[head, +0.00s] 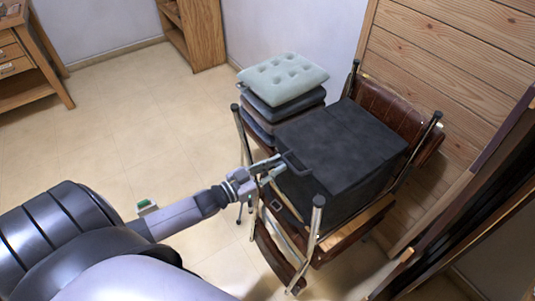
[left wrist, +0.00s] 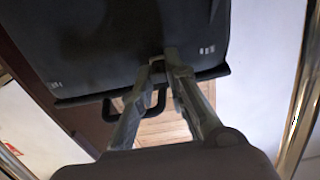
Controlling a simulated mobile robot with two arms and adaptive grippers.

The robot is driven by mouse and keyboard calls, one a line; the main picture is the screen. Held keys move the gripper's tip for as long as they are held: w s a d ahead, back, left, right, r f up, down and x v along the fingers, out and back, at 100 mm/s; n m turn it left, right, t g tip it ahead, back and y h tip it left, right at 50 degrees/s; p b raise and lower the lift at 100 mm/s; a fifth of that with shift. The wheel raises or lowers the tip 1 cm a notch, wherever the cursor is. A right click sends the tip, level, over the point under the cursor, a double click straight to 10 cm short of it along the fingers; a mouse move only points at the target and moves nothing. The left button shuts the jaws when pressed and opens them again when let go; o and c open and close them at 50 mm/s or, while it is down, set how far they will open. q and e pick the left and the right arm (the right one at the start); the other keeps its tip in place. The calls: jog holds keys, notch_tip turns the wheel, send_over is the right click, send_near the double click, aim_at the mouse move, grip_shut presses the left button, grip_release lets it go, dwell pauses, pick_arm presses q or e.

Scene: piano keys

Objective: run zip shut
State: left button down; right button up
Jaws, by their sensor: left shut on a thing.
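A black soft case (head: 340,150) sits on a brown chair. A black loop handle (head: 296,163) stands out from its left side. My left gripper (head: 276,166) reaches in from the left and is at that side, close beside the handle. In the left wrist view its fingertips (left wrist: 164,58) come together against the dark case (left wrist: 100,40), with the handle (left wrist: 150,105) showing between the fingers. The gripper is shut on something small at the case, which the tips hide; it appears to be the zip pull. The zip line cannot be made out. My right gripper is not in view.
The chair's metal posts (head: 316,222) rise close around the case. A stack of dark cushions with a pale tufted one (head: 284,79) on top stands behind it. A wooden plank wall (head: 455,75) is at the right.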

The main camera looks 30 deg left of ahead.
pick_arm(q)
jog(key=s+d+p, duration=0.1)
jog(key=d, duration=0.3)
jog(key=s+d+p, duration=0.1)
jog(key=s+d, duration=0.1)
jog(key=d, duration=0.2)
jog(key=s+d+p, duration=0.1)
jog(key=s+d, duration=0.1)
jog(key=d, duration=0.2)
jog(key=shift+s+d+r, duration=0.1)
jog(key=shift+s+d, duration=0.05)
jog(key=shift+d, duration=0.15)
jog(key=shift+s+d+p, duration=0.2)
jog(key=shift+d+p, duration=0.1)
jog(key=shift+d, duration=0.25)
jog(key=c, duration=1.6)
grip_release()
jog(key=shift+d, duration=0.1)
send_near(318, 193)
jog(key=v, duration=0.4)
jog(key=d+v, duration=0.1)
jog(key=v, duration=0.1)
jog(key=shift+s, duration=0.4)
jog(key=shift+f, duration=0.3)
